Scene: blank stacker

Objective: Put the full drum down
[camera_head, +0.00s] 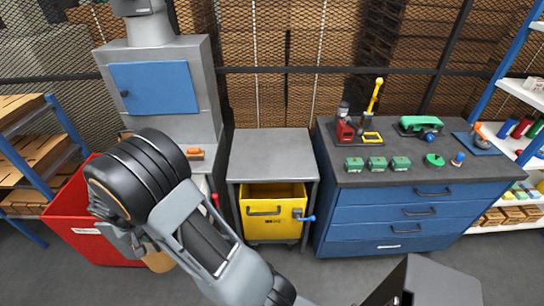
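No drum can be made out for certain. My grey and black arm fills the left front and reaches over a red bin (78,228). A grey end part of my arm shows above the bin's right side, but my gripper's fingers cannot be made out. A tan rounded thing (158,263) shows partly beneath my arm, beside the bin; the rest of it is hidden. Whether my gripper holds it cannot be told.
A grey machine (197,68) with a blue door stands behind my arm. A grey-topped stand (270,150) holds a yellow bin (262,228). A blue drawer bench (385,213) carries tools and green blocks. Shelves stand at both sides. Some floor shows before the stand.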

